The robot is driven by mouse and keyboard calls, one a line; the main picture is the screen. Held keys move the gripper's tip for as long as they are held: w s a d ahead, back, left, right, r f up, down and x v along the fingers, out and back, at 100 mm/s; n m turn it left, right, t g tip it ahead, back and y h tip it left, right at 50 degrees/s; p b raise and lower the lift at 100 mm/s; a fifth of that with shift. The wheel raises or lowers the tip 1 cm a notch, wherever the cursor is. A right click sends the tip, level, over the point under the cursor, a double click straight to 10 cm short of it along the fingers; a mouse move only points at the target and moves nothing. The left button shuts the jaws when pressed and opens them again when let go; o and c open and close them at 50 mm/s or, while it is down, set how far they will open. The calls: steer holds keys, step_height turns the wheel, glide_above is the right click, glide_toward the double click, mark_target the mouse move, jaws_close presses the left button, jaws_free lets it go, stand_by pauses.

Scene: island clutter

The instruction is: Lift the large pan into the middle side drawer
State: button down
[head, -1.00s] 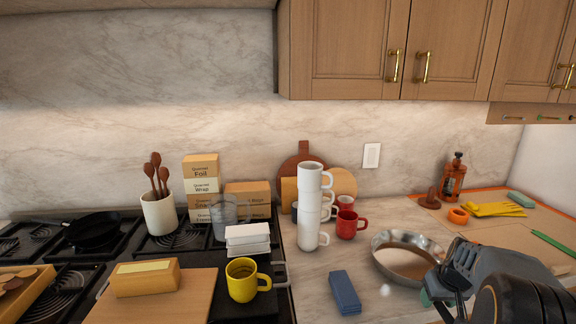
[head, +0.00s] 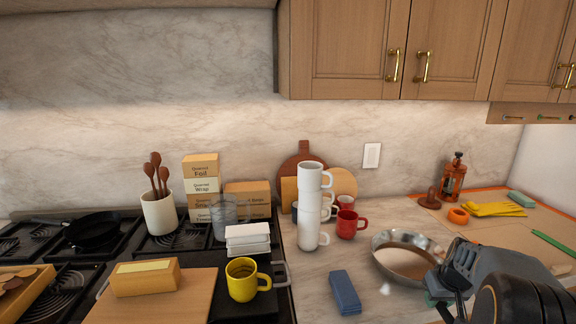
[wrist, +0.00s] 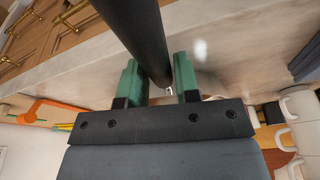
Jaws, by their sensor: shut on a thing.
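The large pan (head: 410,241) is a shiny metal pan on the counter at the right of the head view. My gripper (head: 438,296) is at its near right side and partly covers it. In the wrist view, the green fingers of my gripper (wrist: 159,82) are shut on the pan's dark handle (wrist: 143,35), which runs between them. The pan's bowl is mostly hidden in that view. I cannot tell whether the pan touches the counter. Brass-handled wooden fronts (wrist: 72,14) show at the wrist view's upper left; I cannot tell which is the middle side drawer.
Right of these are an orange-edged board (head: 500,236) and a French press (head: 453,178). The stove side is cluttered.

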steer(key=shift+r, duration=0.35)
steer(key=shift+w+p+v, duration=0.2)
steer(key=shift+p+v, duration=0.55)
steer(key=shift+v, duration=0.1)
steer(key=shift+w+p+v, duration=0.2)
steer(key=shift+p+v, duration=0.5)
steer(key=shift+v, duration=0.2)
steer(key=shift+d+r, duration=0.1)
steer(key=shift+r, duration=0.2)
